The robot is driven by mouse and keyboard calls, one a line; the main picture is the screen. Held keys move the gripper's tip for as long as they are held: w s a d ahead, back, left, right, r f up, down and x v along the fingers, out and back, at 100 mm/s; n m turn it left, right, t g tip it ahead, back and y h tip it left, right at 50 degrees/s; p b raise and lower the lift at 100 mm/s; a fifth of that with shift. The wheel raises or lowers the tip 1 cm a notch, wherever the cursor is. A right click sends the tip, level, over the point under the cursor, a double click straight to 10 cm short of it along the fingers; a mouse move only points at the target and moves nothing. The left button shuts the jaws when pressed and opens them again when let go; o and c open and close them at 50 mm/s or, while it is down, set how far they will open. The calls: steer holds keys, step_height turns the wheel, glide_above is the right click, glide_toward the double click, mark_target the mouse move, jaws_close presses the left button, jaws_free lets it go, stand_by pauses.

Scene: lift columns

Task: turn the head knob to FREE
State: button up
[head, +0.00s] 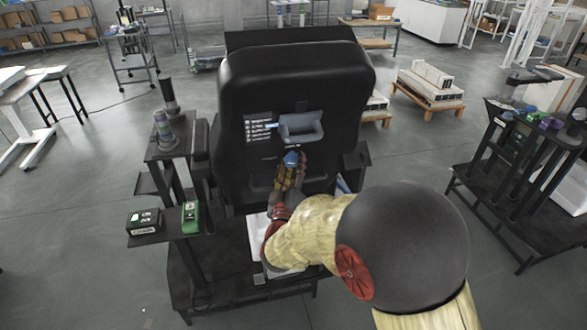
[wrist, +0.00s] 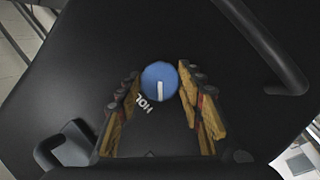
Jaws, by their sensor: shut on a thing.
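The head knob is a round blue knob (wrist: 159,79) with a white pointer line, on a black panel. In the wrist view the white letters "HOL" show just below and left of it; any other label is hidden or out of sight. The pointer line runs straight down in that view. The knob also shows in the head view (head: 291,159), at the front of the tall black column head (head: 240,100). My gripper (wrist: 158,88) has its fingers on both sides of the knob and is shut on it.
A grey-blue handle or cradle (head: 302,128) sits just above the knob. A green box (head: 191,217) and a black box (head: 144,221) stand on a side shelf at left. A rack with several devices (head: 530,130) stands at right. Open floor lies between.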

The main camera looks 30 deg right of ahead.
steer(key=n+h, duration=0.1)
steer(key=n+h+b, duration=0.1)
steer(key=n+h, duration=0.1)
steer(key=shift+w+f+n+h, duration=0.15)
steer(key=shift+f+n+h, duration=0.15)
steer(key=shift+h, duration=0.1)
steer(key=n+t+h+b, duration=0.1)
steer(key=n+h, duration=0.1)
steer(key=n, duration=0.2)
steer(key=shift+n, duration=0.3)
stand_by(0.4)
steer(key=o, duration=1.1)
steer(key=shift+c, duration=0.2)
steer(key=shift+o, duration=0.2)
steer(key=v, duration=1.2)
steer(key=shift+f, duration=0.2)
steer(key=shift+w, duration=0.15)
